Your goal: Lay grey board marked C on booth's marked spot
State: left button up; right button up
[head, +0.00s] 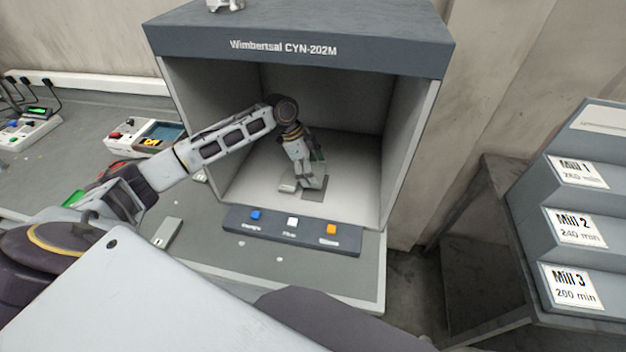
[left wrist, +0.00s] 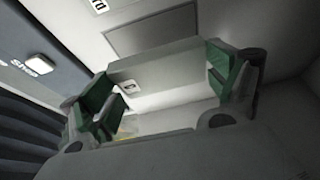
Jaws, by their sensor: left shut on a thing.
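My left gripper (head: 309,178) is inside the booth (head: 299,50), low over its floor, pointing down. In the left wrist view, its green-padded fingers (left wrist: 160,88) are shut on a flat grey board (left wrist: 172,62), one finger at each end. The board has a small white label; its letter is too small to read surely. A darker grey rectangle, the marked spot (head: 314,196), lies on the booth floor by the gripper. It also shows in the left wrist view (left wrist: 150,27), just beyond the board. I cannot tell whether the board touches the floor. My right gripper is out of view.
A control strip (head: 290,231) with blue, white and orange buttons runs along the booth's front edge. Another grey board (head: 167,232) lies on the counter left of the booth. The booth's side walls stand close around the arm. Mill-labelled shelves (head: 575,228) stand at right.

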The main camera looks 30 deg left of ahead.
pick_arm(q)
jog(key=shift+f, duration=0.15)
jog(key=shift+f+p, duration=0.3)
jog(key=shift+f, duration=2.05)
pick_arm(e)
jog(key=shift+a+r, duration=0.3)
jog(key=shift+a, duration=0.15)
pick_arm(q)
jog(key=shift+f, duration=0.1)
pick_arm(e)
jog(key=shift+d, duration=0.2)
pick_arm(q)
jog(key=o, duration=0.8)
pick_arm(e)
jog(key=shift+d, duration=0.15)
pick_arm(q)
jog(key=shift+r, duration=0.25)
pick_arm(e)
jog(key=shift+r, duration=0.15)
